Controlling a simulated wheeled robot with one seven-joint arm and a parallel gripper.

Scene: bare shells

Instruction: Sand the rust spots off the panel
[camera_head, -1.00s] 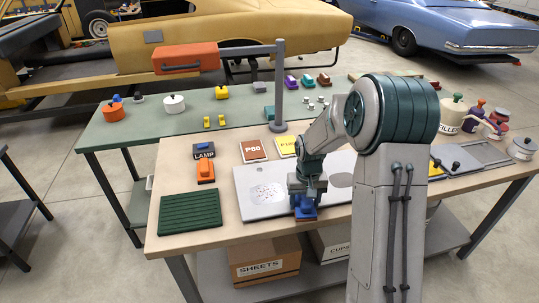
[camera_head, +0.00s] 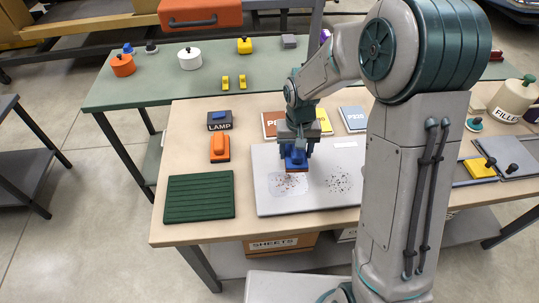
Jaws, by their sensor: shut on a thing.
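The panel (camera_head: 270,207) is a pale grey plate lying flat on the wooden bench. It bears two speckled patches: a left patch (camera_head: 287,186) with reddish-brown specks and a right patch (camera_head: 339,181) with dark specks. My gripper (camera_head: 295,151) points down and is shut on a blue sanding block (camera_head: 294,162) with a brownish lower edge. The block is over the back part of the left patch and hides some of it. I cannot tell whether it touches the panel. My arm hides the panel's right end.
A dark green ribbed mat (camera_head: 200,196), an orange block (camera_head: 219,149) and a LAMP box (camera_head: 219,121) are left of the panel. The P320 sheet (camera_head: 354,119) lies behind it. A FILLER pot (camera_head: 512,100) stands right.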

